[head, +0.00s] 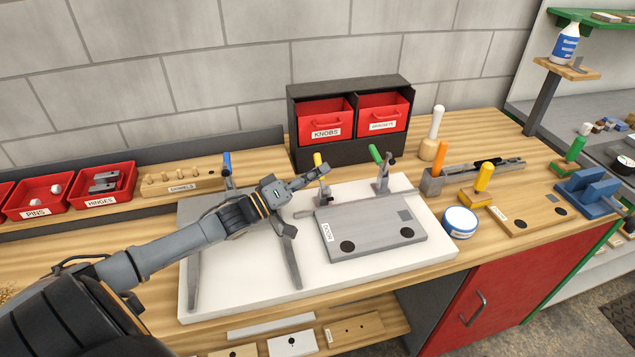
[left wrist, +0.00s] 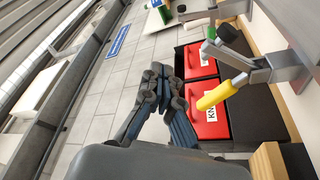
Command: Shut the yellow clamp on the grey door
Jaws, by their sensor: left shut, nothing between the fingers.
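The grey door (head: 370,230) lies flat on a white board (head: 222,288) on the bench, with two black round spots and a DOOR label. The yellow clamp (head: 318,159) stands at its back left edge with the handle raised; the handle also shows in the left wrist view (left wrist: 217,95). My left gripper (head: 314,177) is shut and empty close to the yellow handle, its fingers pointing right. In the left wrist view its fingertips (left wrist: 165,80) are left of the handle; whether they touch it I cannot tell. My right gripper is not in view.
A green-handled clamp (head: 377,156) stands behind the door, right of the yellow one. A blue-handled clamp (head: 227,163) stands at the board's back left. A dark cabinet with red KNOBS drawer (head: 325,118) stands behind. A round blue-white tin (head: 460,222) sits right of the board.

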